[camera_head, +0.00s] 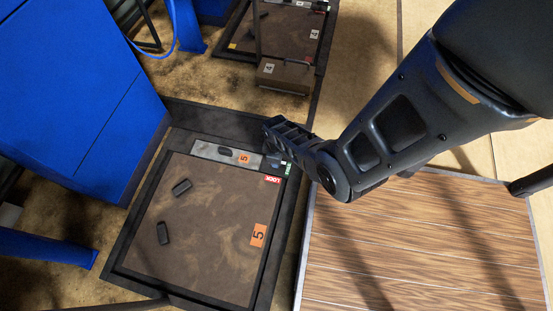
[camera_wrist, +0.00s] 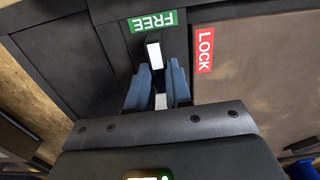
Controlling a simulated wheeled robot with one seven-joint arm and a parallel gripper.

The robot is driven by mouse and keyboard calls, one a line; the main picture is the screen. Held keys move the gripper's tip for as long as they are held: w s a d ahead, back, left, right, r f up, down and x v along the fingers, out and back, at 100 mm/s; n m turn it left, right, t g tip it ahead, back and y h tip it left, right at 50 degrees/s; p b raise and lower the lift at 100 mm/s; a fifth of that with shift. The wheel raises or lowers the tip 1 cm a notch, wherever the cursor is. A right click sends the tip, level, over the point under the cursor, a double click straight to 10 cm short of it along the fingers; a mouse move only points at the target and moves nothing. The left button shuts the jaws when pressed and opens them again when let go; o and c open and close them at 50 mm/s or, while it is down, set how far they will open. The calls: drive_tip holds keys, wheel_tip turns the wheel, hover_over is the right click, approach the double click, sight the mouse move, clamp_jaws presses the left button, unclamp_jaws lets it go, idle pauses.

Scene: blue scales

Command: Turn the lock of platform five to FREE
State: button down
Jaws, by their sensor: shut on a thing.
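Platform five (camera_head: 203,235) is a brown plate in a dark frame, with an orange 5 label (camera_head: 258,235). At its far right corner are a red LOCK label (camera_head: 272,180) and a green FREE label (camera_head: 288,170). In the wrist view the white-tipped lock lever (camera_wrist: 154,53) stands between the fingers of my gripper (camera_wrist: 158,75), which is shut on it. The lever's tip is just below the FREE label (camera_wrist: 153,21), and the LOCK label (camera_wrist: 205,50) is off to the right. In the head view my gripper (camera_head: 276,162) is at this corner and hides the lever.
Two dark oblong pieces, one here (camera_head: 182,187) and one nearer (camera_head: 163,233), lie on platform five. A blue cabinet (camera_head: 75,85) stands at left. Platform four's label (camera_head: 268,69) shows farther back. A wood-plank panel (camera_head: 420,245) lies at right, under my arm.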

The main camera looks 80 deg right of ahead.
idle(0.3)
drive_tip(key=c, duration=1)
unclamp_jaws()
drive_tip(key=shift+c, duration=0.2)
wheel_tip(320, 180, up, 8)
drive_tip(key=p, duration=0.5)
drive_tip(key=shift+s+a+f, duration=0.1)
